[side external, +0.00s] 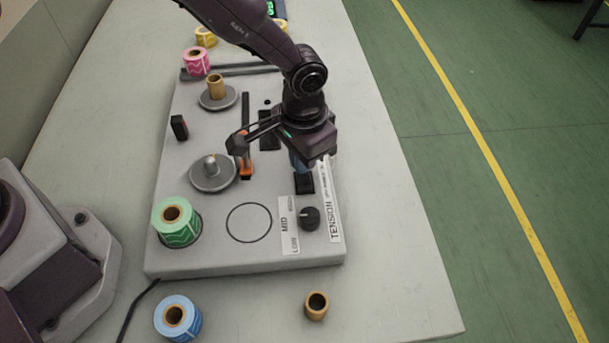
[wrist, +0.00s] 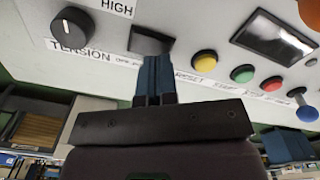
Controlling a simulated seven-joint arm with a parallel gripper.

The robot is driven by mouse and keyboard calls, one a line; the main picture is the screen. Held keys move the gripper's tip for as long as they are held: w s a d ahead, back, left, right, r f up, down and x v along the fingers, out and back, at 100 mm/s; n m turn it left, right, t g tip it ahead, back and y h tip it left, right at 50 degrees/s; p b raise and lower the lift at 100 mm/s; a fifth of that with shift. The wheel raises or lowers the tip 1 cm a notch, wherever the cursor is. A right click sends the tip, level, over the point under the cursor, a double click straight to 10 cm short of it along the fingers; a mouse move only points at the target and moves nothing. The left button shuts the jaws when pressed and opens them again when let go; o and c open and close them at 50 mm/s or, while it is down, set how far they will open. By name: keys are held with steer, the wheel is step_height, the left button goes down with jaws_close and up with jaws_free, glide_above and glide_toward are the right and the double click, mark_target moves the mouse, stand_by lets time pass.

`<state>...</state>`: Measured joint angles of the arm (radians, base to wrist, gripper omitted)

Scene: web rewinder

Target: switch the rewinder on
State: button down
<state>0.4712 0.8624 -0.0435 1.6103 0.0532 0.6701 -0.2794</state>
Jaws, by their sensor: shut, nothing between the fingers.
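The rewinder (side external: 190,255) is a light grey deck on the table, with spindles and controls. A black square switch (side external: 304,184) sits in its right part, above the black tension knob (side external: 309,217). The switch also shows in the wrist view (wrist: 150,41), just beyond my fingertips. My gripper (side external: 299,168) points down beside the switch, with its blue fingers shut together and empty. In the wrist view the fingertips (wrist: 153,60) overlap the switch's near edge. I cannot tell whether they touch it, nor which way it is set.
A green roll (side external: 177,232) sits on the deck; a blue roll (side external: 178,318) and an empty core (side external: 317,305) stand on the table (side external: 400,270).

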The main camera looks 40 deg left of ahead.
steer(key=shift+f, duration=0.95)
stand_by(0.3)
steer(key=shift+r, duration=3.55)
steer(key=shift+s+a+f+m+g, duration=0.2)
steer(key=shift+s+a, duration=0.1)
steer(key=shift+s, duration=0.2)
steer(key=shift+s+a+f+m+g, duration=0.1)
steer(key=shift+s+a+f+g, duration=0.15)
steer(key=shift+s, duration=0.25)
steer(key=s+a+r+n+t, duration=0.1)
steer(key=s+a+r+t, duration=0.2)
steer(key=s+a+r, duration=0.6)
steer(key=s+a+r+n+t, duration=0.2)
steer(key=s+a+r, duration=0.7)
steer(key=r, duration=0.5)
steer(key=a+t, duration=0.1)
steer(key=a, duration=0.1)
steer(key=shift+a+r+n, duration=0.15)
steer(key=shift+a+n, duration=0.15)
steer(key=shift+a, duration=0.05)
